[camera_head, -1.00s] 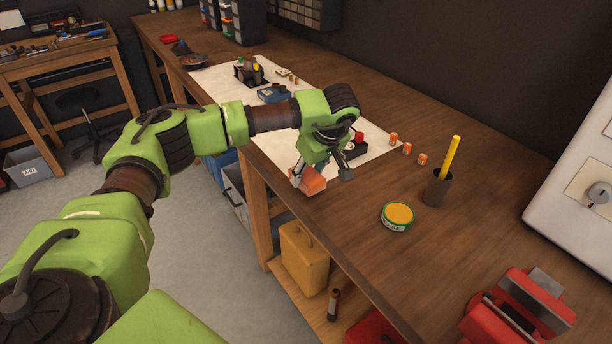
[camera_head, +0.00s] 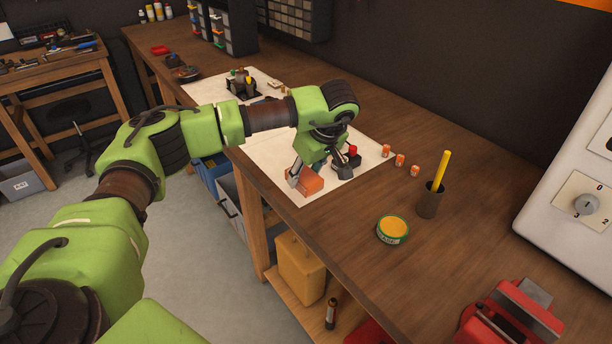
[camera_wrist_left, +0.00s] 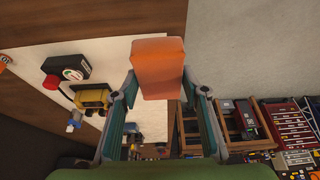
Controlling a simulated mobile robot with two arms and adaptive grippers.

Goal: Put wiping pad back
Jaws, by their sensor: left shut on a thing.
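The wiping pad (camera_head: 309,181) looks like an orange block. In the head view it is at the front edge of the white sheet (camera_head: 268,158) on the workbench. My left gripper (camera_head: 318,177) is shut on the pad, with a finger on each side of it. In the left wrist view the pad (camera_wrist_left: 159,68) sits between the fingertips, over the bench edge and the sheet. I cannot tell whether the pad touches the sheet. My right gripper is not in view.
A black box with a red button (camera_head: 347,160) stands close to the left gripper. Several small orange cans (camera_head: 400,160), a yellow-topped tin (camera_head: 392,230), a dark cup with a yellow stick (camera_head: 430,199) and a red vise (camera_head: 513,315) stand to the right. Bare wood lies between them.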

